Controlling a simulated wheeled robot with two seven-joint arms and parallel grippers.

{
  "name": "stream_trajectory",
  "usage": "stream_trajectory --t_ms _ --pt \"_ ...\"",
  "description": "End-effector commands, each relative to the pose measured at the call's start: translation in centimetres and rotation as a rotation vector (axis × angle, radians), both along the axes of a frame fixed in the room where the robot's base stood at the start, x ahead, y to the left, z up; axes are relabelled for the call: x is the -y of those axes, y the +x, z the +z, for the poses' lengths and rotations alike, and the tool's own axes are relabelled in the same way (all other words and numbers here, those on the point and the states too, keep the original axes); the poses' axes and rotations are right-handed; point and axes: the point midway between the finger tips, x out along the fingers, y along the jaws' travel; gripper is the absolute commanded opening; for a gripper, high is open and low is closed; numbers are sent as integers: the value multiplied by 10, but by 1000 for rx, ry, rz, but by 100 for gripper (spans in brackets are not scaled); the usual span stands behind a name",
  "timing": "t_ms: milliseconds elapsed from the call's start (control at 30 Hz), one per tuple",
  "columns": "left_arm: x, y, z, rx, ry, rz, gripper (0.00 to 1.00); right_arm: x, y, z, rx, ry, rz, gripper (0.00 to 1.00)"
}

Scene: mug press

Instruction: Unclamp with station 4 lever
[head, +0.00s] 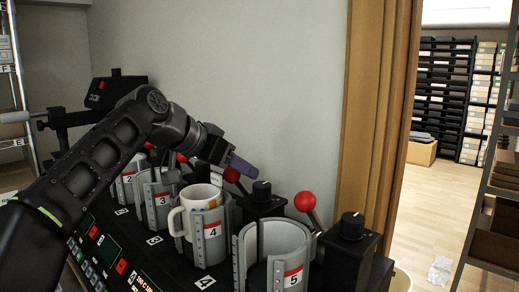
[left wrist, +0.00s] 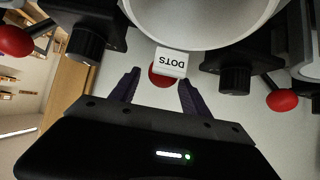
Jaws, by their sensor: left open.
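The station 4 lever has a red ball knob (head: 232,174) just behind the station 4 clamp (head: 212,246). A white mug (head: 186,222) stands upright in that clamp. My left gripper (head: 243,166) is at the lever ball, its purple fingers pointing right and down. I cannot tell whether the fingers touch the ball. My right gripper is in neither view.
The station 5 clamp (head: 250,245) looks empty, with its red lever ball (head: 305,201) and a black knob (head: 352,225) to its right. Station 3's clamp (head: 162,200) is on the left. A plain wall stands behind the press.

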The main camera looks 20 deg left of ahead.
Motion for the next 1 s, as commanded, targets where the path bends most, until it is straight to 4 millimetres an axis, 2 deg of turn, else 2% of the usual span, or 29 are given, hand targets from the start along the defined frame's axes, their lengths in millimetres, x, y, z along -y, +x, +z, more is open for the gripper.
stream_trajectory --t_ms 267,800,1000 --pt "0 -1 5 1 0 0 55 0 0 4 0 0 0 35" --pt "-5 -13 59 2 -1 0 55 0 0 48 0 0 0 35" --pt "-5 -15 63 1 0 0 55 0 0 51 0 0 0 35"
